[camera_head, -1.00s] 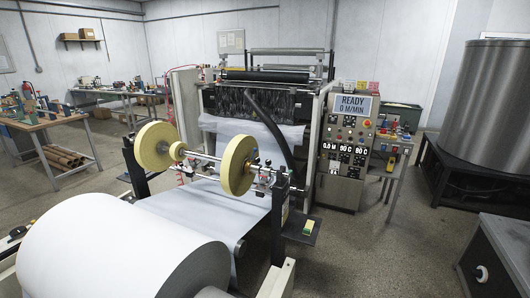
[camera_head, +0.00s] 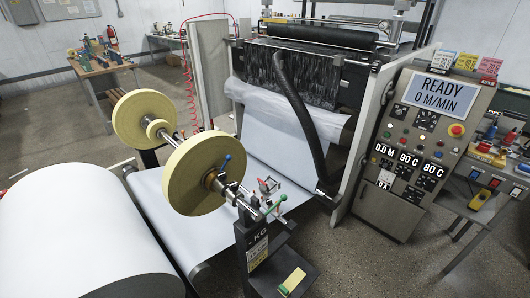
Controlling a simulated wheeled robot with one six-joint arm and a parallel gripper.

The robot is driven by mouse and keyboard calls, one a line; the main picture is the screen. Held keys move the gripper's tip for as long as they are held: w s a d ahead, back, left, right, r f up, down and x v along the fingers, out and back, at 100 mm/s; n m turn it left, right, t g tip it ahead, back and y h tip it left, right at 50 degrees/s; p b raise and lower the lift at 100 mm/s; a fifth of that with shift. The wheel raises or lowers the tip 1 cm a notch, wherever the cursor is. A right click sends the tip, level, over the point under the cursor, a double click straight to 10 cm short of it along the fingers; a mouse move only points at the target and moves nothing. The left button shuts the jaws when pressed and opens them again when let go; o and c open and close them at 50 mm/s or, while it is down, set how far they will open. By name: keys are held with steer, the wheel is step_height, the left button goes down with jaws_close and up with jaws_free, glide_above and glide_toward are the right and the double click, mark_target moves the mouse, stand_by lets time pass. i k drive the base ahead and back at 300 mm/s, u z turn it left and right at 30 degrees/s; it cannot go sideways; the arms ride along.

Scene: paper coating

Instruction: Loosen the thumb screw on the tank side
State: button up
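No thumb screw can be made out for certain at this size. The near end of the shaft (camera_head: 192,156) rests on a dark stand (camera_head: 254,242) and carries small metal fittings (camera_head: 230,190). A blue-tipped lever (camera_head: 225,162), a red-handled clamp (camera_head: 267,186) and a green handle (camera_head: 277,204) are at that end. Two yellow discs sit on the shaft, a near one (camera_head: 190,178) and a far one (camera_head: 130,117). The big metal tank is out of view. My gripper is not in view.
A large white paper roll (camera_head: 75,240) fills the lower left. The coating machine (camera_head: 305,85) stands behind, with a control panel (camera_head: 420,140) reading READY, 0 M/MIN. A side table (camera_head: 490,200) holds small tools at the right. Floor (camera_head: 370,265) at the lower right is bare.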

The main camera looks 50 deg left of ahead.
mark_target(221, 177)
steer(key=i, duration=0.6)
steer(key=u, duration=2.8)
